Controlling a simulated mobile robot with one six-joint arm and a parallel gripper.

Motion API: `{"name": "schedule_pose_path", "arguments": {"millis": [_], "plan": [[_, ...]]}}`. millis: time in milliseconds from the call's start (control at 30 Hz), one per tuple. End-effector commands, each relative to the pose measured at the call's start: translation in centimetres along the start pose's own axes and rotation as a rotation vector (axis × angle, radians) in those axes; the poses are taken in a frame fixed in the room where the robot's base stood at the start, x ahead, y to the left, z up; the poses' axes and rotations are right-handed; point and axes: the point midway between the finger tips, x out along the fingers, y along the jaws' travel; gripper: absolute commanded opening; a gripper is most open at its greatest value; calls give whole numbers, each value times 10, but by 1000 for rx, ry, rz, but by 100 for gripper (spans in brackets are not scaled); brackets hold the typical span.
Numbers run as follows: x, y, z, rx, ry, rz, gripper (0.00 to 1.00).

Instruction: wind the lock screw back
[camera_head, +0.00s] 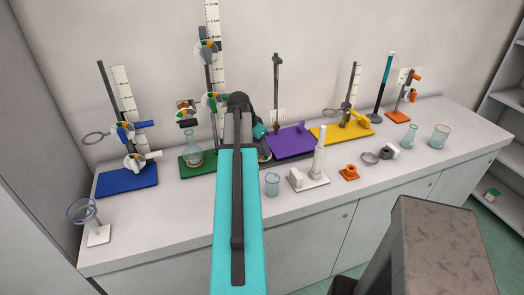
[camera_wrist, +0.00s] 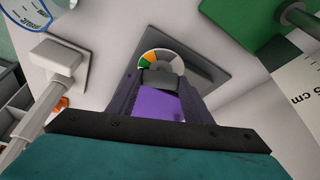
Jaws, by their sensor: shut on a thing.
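In the wrist view my gripper (camera_wrist: 160,88) points at a round dial (camera_wrist: 161,60) with white, orange and green sectors.
A green stand base (camera_head: 190,166) is left of my arm, with a flask (camera_head: 194,158) over it. A purple base (camera_head: 290,142) and yellow base (camera_head: 345,131) are to the right. A beaker (camera_head: 272,188) and white stand (camera_head: 312,182) are near the front edge. A blue base (camera_head: 125,181) is far left.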

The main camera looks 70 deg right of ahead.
Motion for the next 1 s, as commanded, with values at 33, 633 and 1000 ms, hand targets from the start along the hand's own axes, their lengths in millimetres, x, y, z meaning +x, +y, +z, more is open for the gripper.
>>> {"name": "schedule_pose_path", "arguments": {"millis": [33, 633, 1000], "plan": [[-1, 0, 0, -17, 1, -11, 18], [-1, 1, -1, -106, 2, -47, 18], [-1, 3, -2, -312, 2, -133, 18]]}}
